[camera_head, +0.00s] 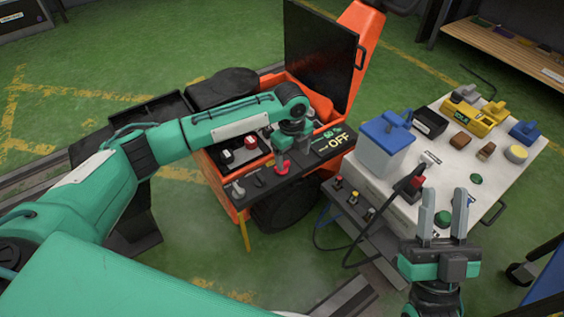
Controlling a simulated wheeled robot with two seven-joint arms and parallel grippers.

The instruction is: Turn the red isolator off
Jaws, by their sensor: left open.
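The red isolator (282,168) is a small red handle on the dark control panel at the front of the orange machine. My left arm reaches across from the left. My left gripper (283,158) points down at the panel, right above the isolator, with its jaws open. Its fingers partly hide the isolator, and I cannot tell whether they touch it. My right gripper (443,213) is open and empty, fingers pointing up, in front of the white-topped cart.
The orange machine (219,186) has a raised black lid (318,55). Its panel also carries black, white and red knobs. The white-topped cart (404,178) holds a blue-lidded container (386,143), a yellow tool and several small items. A dark cable hangs between machine and cart.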

